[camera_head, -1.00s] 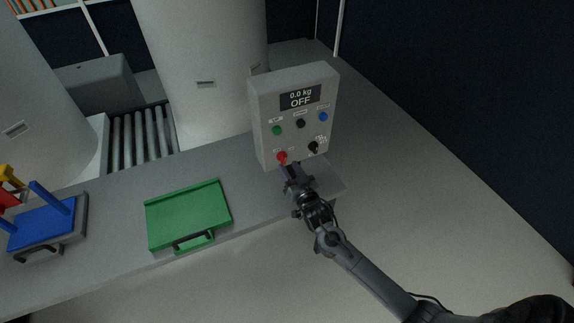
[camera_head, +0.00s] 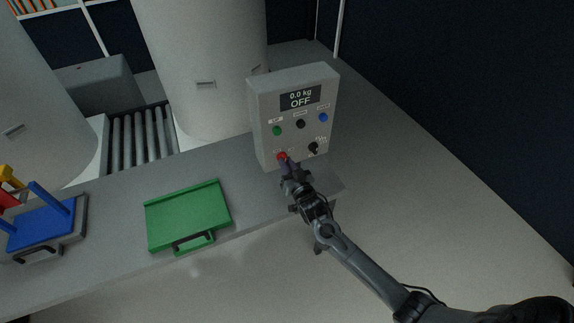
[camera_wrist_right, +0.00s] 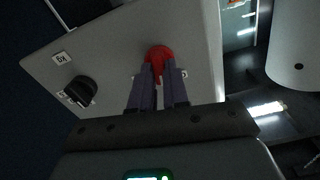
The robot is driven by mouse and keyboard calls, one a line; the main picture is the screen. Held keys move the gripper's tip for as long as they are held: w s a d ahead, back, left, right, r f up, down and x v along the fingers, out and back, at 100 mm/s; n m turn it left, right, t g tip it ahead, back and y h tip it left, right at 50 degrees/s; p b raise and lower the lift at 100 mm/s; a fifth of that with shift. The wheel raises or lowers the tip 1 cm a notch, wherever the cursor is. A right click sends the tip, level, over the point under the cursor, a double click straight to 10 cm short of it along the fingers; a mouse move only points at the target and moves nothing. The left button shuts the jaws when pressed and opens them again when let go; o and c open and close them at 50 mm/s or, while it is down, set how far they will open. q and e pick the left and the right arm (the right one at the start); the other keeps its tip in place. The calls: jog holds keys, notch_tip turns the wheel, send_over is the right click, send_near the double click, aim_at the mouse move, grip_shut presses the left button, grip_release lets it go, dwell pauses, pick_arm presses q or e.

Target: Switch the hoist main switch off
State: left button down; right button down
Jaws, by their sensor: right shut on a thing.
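The grey control box (camera_head: 293,117) stands on the counter in the head view. Its display (camera_head: 300,98) reads "0.0 kg" and "OFF". A red knob (camera_head: 282,156) is at its lower left, and it also shows in the right wrist view (camera_wrist_right: 158,56). A black rotary knob (camera_head: 313,147) is at its lower right, also in the wrist view (camera_wrist_right: 81,89). My right gripper (camera_head: 287,161) is shut on the red knob, with one finger on each side of it in the wrist view. The label by the red knob is too small to read. My left gripper is not in view.
Green (camera_head: 277,130), black (camera_head: 300,123) and blue (camera_head: 323,117) buttons sit above the knobs. A green tray (camera_head: 188,215) and a blue-topped piece (camera_head: 42,226) are on the counter to the left. Large pale tanks (camera_head: 205,65) and a roller conveyor (camera_head: 139,135) stand behind.

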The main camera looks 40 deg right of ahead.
jog(key=shift+n+p, duration=0.85)
jog(key=shift+n, duration=0.25)
jog(key=c, duration=1.1)
grip_release()
jog(key=shift+p+v, duration=0.3)
jog(key=shift+v, duration=5.15)
